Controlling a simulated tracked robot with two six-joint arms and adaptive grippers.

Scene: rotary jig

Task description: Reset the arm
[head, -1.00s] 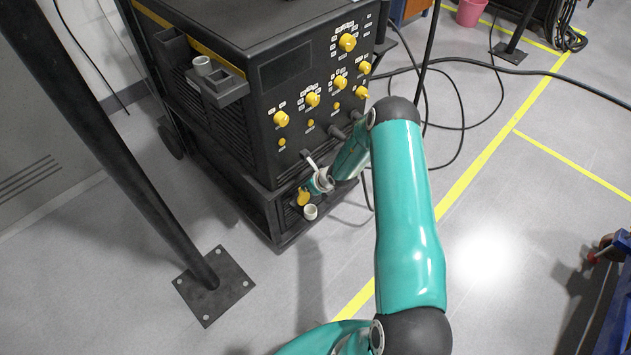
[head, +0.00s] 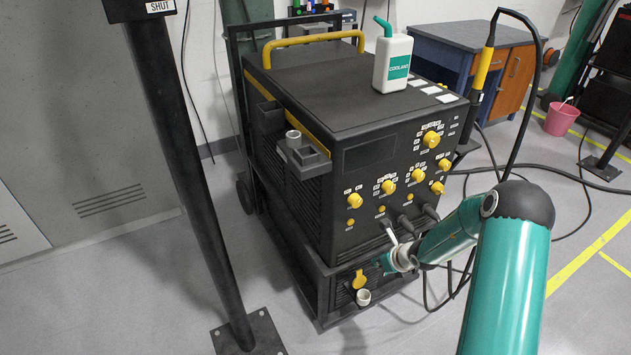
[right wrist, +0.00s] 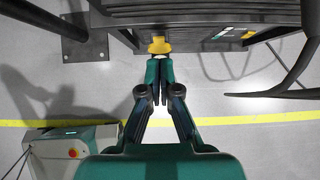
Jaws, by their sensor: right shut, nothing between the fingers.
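My right arm reaches to the lower front of the black welding machine (head: 398,158). My right gripper (head: 383,263) is at the lower front panel, close to a yellow cap (head: 359,279). In the right wrist view the fingers of my right gripper (right wrist: 158,72) are together with nothing between them. The yellow cap (right wrist: 160,45) lies just beyond the fingertips there; whether they touch it I cannot tell. A white round port (head: 363,297) sits below the cap. My left gripper is not in view.
A white coolant bottle (head: 393,62) stands on the machine's top. A dark post (head: 188,160) rises at left. A torch (head: 485,65) with a looping cable hangs at the machine's right. A blue cabinet (head: 440,50) and pink bucket (head: 561,119) stand behind.

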